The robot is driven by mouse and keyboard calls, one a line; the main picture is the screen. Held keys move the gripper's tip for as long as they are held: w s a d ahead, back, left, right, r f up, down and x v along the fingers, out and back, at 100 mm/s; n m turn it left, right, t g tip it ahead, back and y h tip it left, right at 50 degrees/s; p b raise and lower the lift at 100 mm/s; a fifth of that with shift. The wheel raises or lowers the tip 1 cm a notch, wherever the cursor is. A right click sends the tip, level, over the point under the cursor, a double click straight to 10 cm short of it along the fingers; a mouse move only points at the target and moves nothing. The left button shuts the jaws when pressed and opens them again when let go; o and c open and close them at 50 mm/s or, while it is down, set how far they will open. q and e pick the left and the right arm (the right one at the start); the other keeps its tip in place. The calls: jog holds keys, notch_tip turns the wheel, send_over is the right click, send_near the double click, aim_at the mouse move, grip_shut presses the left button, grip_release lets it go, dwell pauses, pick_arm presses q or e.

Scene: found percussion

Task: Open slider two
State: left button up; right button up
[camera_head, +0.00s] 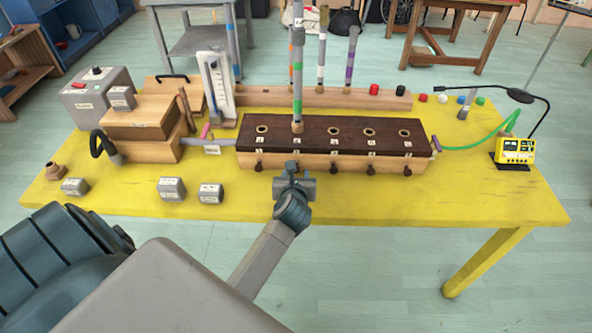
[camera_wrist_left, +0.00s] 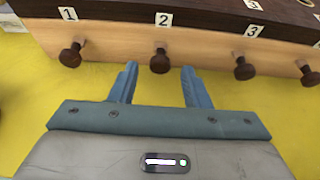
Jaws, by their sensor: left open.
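The long wooden box (camera_head: 385,157) has a dark top and a row of dark knobs along its front, labelled with numbers. Slider two's knob (camera_wrist_left: 160,60) sits under the "2" label in the left wrist view. In the head view my gripper hides it. My left gripper (camera_head: 291,169) is open at the box front. In the wrist view its fingertips (camera_wrist_left: 159,70) are either side of knob two's line, just short of it; contact is not visible. Knob one (camera_wrist_left: 71,57) and knob three (camera_wrist_left: 245,69) stand outside the fingers. My right gripper is not in view.
A grey pipe (camera_head: 297,80) with coloured bands stands upright in the box's second hole. Grey weights (camera_head: 172,188) sit at the front left of the yellow table (camera_head: 400,202). A yellow meter (camera_head: 515,150) is at the right. The table in front of the box is mostly clear.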

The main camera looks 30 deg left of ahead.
pick_arm(q)
jog(key=shift+x, duration=0.9)
jog(key=shift+w+a+f, duration=0.1)
jog(key=shift+w, duration=0.15)
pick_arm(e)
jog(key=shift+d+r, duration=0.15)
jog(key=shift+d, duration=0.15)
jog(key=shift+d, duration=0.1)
